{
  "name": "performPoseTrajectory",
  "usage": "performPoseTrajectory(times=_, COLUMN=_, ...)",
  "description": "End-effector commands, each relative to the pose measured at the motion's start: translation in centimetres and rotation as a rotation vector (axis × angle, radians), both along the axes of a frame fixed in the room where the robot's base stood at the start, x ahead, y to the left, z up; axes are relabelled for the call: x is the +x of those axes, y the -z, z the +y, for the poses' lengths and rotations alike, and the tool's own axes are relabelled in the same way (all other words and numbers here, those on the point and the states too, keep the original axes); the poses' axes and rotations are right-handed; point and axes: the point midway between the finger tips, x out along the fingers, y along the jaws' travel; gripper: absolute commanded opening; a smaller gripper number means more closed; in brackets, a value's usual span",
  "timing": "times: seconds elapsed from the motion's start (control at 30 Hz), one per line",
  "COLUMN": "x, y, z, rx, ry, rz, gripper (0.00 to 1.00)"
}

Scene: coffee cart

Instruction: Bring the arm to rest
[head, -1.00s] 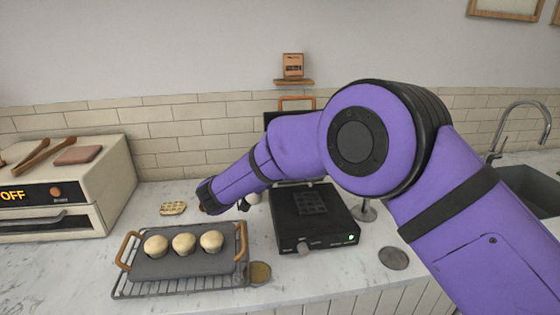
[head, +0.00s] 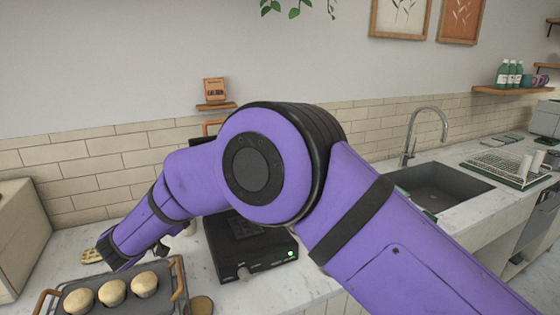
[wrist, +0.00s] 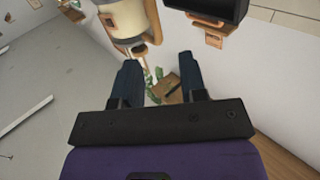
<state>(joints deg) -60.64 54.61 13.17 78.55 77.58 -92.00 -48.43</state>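My purple arm (head: 200,180) is bent across the middle of the head view, and its lower end hangs down at the left, near the tray of buns. In the wrist view my gripper (wrist: 160,78) shows two dark fingers standing apart with a clear gap between them. Nothing is held in the gap; only background shows through it. In the head view I cannot make out the fingertips clearly.
Below and left, several buns (head: 112,292) sit on a dark tray (head: 165,305) with wooden handles. A black appliance (head: 255,265) stands on the counter partly behind my arm. A sink (head: 440,190) with a tall tap (head: 420,125) lies to the right.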

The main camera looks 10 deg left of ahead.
Motion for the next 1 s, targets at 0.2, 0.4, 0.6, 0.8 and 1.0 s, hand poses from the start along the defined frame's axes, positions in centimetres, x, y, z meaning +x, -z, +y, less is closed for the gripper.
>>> performPoseTrajectory(times=0.2, x=4.4, y=-5.5, z=-2.2, rx=0.078, ry=-0.1, rz=-0.014, gripper=0.39)
performPoseTrajectory(times=0.4, x=9.3, y=-13.2, z=-6.4, rx=0.165, ry=-0.269, rz=-0.017, gripper=0.39)
performPoseTrajectory(times=0.6, x=11.9, y=-19.7, z=-12.0, rx=0.208, ry=-0.422, rz=0.006, gripper=0.39)
performPoseTrajectory(times=0.8, x=12.4, y=-24.7, z=-18.6, rx=0.213, ry=-0.547, rz=0.063, gripper=0.39)
performPoseTrajectory(times=1.0, x=10.8, y=-27.8, z=-25.8, rx=0.195, ry=-0.633, rz=0.156, gripper=0.39)
